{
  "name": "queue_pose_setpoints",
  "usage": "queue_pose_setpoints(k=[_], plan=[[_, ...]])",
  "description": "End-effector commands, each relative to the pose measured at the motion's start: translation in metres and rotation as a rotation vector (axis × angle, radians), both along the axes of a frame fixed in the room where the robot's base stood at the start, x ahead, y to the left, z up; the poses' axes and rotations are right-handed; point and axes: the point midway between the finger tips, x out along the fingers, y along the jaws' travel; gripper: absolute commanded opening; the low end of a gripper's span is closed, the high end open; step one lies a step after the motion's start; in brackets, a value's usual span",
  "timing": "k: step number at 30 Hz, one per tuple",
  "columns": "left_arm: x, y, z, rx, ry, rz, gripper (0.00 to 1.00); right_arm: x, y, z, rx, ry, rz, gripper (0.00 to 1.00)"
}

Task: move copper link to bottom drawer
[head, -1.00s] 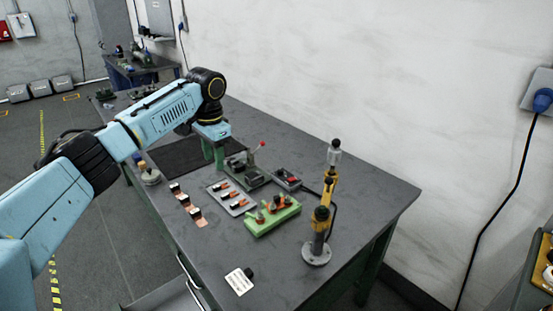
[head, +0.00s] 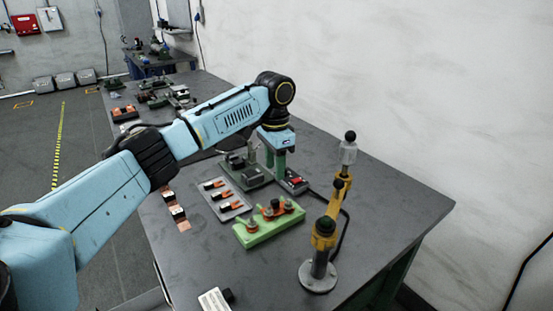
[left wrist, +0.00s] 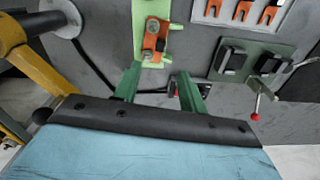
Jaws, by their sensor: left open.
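A green block (head: 268,232) on the table carries a copper link (head: 274,209) under bolt-like posts. The link also shows in the left wrist view (left wrist: 155,42), just beyond the fingertips. My left gripper (head: 275,160) points down, open and empty, behind the block beside the small box with a red button (head: 295,181). In the left wrist view my left gripper's green fingers (left wrist: 160,84) stand apart, with nothing held between them. Part of a drawer (head: 148,300) shows low at the table's left edge, mostly out of view. My right gripper is not in view.
A grey tray (head: 236,208) with copper forks lies left of the block. A green press with a lever (left wrist: 250,62) is behind it. A yellow jointed stand (head: 323,240) rises at the right, with a cable behind. The right table end is clear.

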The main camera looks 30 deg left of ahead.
Motion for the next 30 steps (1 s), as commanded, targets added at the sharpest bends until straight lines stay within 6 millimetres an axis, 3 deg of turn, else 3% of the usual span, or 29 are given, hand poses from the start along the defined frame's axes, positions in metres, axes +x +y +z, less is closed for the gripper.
queue_pose_setpoints(k=[6, 15, 21, 30], plan=[[-0.001, 0.0, -0.047, 0.001, 0.005, 0.001, 0.42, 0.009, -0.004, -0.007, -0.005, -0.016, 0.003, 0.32], [-0.001, 0.0, -0.096, 0.001, 0.003, 0.001, 0.42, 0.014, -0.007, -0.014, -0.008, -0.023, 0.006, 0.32], [0.0, 0.0, -0.108, 0.001, 0.001, 0.0, 0.42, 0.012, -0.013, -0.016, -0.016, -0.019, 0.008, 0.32], [0.0, 0.0, -0.11, 0.001, 0.001, 0.0, 0.42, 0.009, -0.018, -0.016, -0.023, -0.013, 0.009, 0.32]])
